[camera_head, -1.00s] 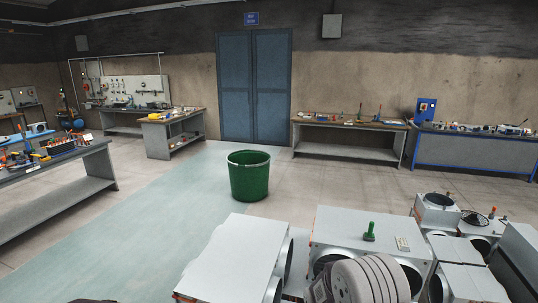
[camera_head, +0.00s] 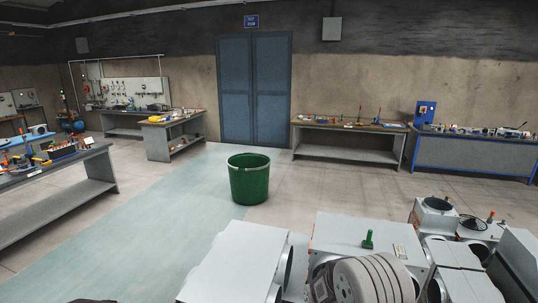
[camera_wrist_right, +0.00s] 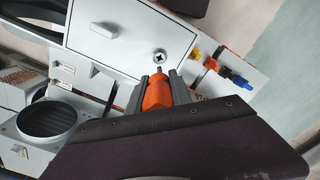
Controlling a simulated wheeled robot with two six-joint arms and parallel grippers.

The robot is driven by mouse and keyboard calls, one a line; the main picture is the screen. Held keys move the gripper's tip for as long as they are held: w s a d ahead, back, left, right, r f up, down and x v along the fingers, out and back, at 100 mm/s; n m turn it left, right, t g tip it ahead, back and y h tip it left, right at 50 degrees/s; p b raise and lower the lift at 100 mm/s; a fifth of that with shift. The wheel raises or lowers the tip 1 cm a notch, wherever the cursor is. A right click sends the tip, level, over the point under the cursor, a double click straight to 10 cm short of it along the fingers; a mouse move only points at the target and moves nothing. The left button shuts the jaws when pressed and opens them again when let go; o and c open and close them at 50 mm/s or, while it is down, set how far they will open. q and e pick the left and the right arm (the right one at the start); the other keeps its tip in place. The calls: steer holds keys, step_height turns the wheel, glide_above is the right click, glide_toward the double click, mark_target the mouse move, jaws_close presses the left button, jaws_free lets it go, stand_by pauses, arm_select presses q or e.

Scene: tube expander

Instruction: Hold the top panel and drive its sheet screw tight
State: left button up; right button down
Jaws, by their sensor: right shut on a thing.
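In the right wrist view my right gripper (camera_wrist_right: 157,84) is shut on an orange-handled driver (camera_wrist_right: 157,95). Its short tip points at a cross-head sheet screw (camera_wrist_right: 159,57) on a white panel (camera_wrist_right: 135,38). The tip appears just short of the screw head in the picture; whether they touch is unclear. In the head view my right arm reaches over the white units at the lower right, and its gripper is hidden. No gripper shows as holding the panel. My left gripper is not in view.
White boxes (camera_head: 228,262) with round openings crowd the lower right. A green-handled item (camera_head: 367,240) stands on one box top. Coloured pieces (camera_wrist_right: 212,64) lie beside the panel. A green bin (camera_head: 249,181) stands on the open floor, with workbenches along the walls.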

steer(key=shift+r+p, duration=1.55)
steer(key=shift+r, duration=0.6)
